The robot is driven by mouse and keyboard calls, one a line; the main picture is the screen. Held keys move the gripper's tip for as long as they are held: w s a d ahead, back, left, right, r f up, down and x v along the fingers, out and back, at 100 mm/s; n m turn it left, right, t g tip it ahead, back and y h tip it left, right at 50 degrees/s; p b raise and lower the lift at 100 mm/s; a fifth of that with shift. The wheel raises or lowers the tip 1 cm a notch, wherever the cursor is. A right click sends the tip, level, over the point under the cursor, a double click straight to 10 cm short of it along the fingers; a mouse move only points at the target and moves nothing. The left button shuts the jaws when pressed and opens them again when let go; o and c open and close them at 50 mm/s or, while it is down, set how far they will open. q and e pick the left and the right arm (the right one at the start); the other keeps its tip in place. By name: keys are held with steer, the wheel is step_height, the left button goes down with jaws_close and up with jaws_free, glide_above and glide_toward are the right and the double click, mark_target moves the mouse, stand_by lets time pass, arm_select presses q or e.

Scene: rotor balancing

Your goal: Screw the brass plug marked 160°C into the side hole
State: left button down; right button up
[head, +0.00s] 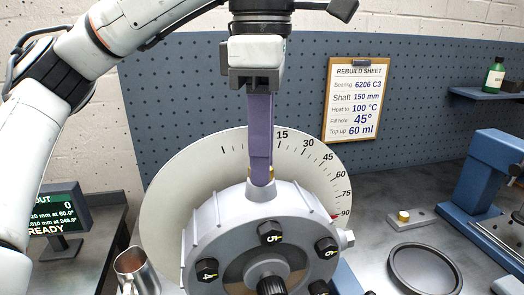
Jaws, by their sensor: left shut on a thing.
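My left gripper (254,82) comes down from the top middle and is shut on the upper end of a long purple tool (260,130). The tool stands upright, and its lower end meets the top neck of a round grey housing (262,208). A little brass shows at that lower end, mostly hidden by the tool, so I cannot read any marking. Another brass piece (403,215) sits on a small grey plate (407,220) at the right; its marking is too small to read. I see no open side hole clearly. My right gripper is not in view.
A large white dial (180,190) stands behind the housing. A metal jug (133,268) is at lower left, a black round dish (425,268) at lower right. A blue press-like frame (487,180) stands at right. A rebuild sheet (356,100) hangs on the pegboard.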

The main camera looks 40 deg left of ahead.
arm_select(q)
steer(key=m, duration=1.2)
steer(key=c, duration=1.8)
jaws_free()
steer(key=shift+m, duration=0.5)
steer(key=shift+c, duration=0.2)
steer(key=o, duration=0.4)
steer(key=shift+c, duration=0.7)
steer(key=shift+r, duration=2.95)
